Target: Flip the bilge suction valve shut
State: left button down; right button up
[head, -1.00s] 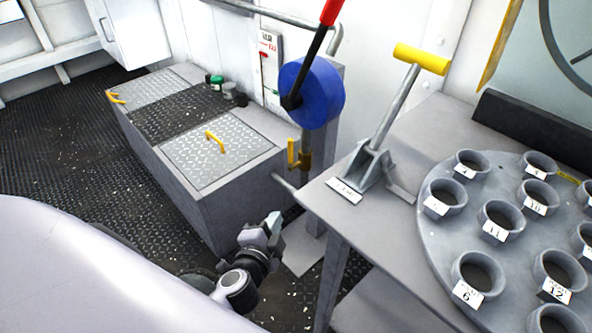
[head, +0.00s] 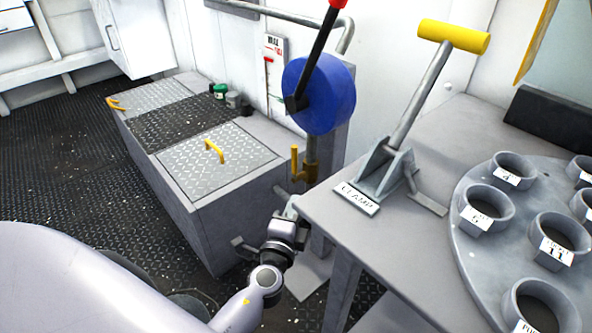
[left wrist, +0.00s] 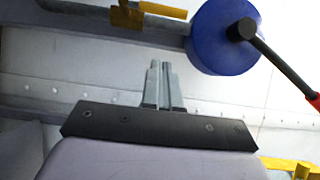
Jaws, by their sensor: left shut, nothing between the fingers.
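The valve (head: 306,172) is a brass-yellow fitting on the pipe below a blue round pump body (head: 330,105). Its yellow lever (head: 295,160) stands upright beside the pipe in the head view. In the left wrist view, the valve (left wrist: 127,16) is at the top edge, and its lever (left wrist: 163,10) runs sideways to the right. My left gripper (head: 291,206) is shut and empty, below the valve and apart from it, beside the bench corner. Its closed fingers (left wrist: 160,72) point up towards the lever in the wrist view. My right gripper is not in view.
A grey bench (head: 345,236) stands close on the right, with a yellow-handled clamp lever (head: 420,90) and a round plate of numbered cups (head: 470,245). A grey locker (head: 222,225) with a yellow-handled hatch is at left. The pump's red-tipped lever (head: 323,45) rises above the valve.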

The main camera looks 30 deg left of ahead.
pick_arm(q)
send_near(296, 169)
jog(key=w+d+r, duration=0.3)
jog(key=w, duration=0.1)
jog(key=shift+w+a+f+b, duration=0.1)
jog(key=shift+w+a+b, duration=0.15)
jog(key=shift+w+a, duration=0.3)
jog(key=shift+w+a+b, duration=0.2)
jog(key=shift+w+a, duration=0.15)
jog(key=shift+a, duration=0.4)
jog(key=shift+w+a+f+b, duration=0.1)
jog(key=shift+w+a+b, duration=0.15)
jog(key=shift+w+a, duration=0.35)
jog(key=shift+s+a, duration=0.1)
jog(key=shift+s, duration=0.05)
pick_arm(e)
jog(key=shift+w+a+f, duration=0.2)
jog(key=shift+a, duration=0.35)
pick_arm(q)
jog(key=shift+r, duration=0.1)
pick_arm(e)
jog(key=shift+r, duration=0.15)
